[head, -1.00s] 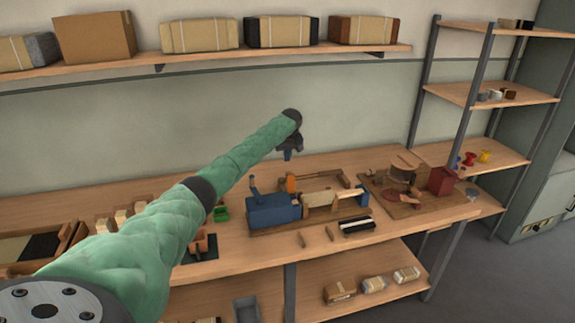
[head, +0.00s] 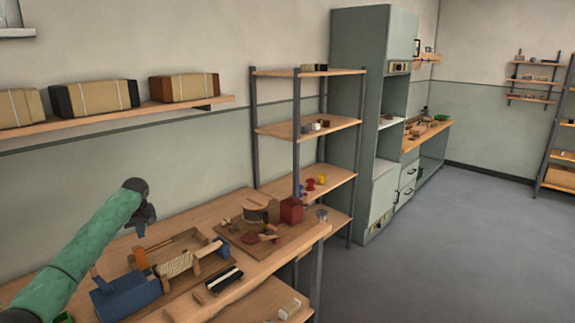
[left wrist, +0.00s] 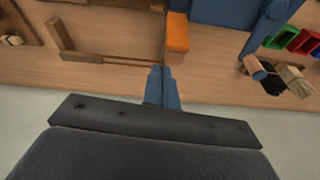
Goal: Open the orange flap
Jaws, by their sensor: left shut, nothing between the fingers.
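The orange flap (head: 141,257) stands upright at the back of the blue machine block (head: 125,298) on the workbench. In the left wrist view the flap (left wrist: 177,35) shows as an orange block beside the blue body (left wrist: 228,10). My left gripper (head: 141,231) is shut and empty. It hangs just above the flap in the head view. In the left wrist view its closed blue fingertips (left wrist: 162,74) are close to the flap's end, and I see no clear contact. My right gripper is out of view.
A wooden frame with a wound roll (head: 175,264) adjoins the blue block. A board with a red box (head: 291,210) lies farther right. A shelf rack (head: 300,130) stands at the bench's right end.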

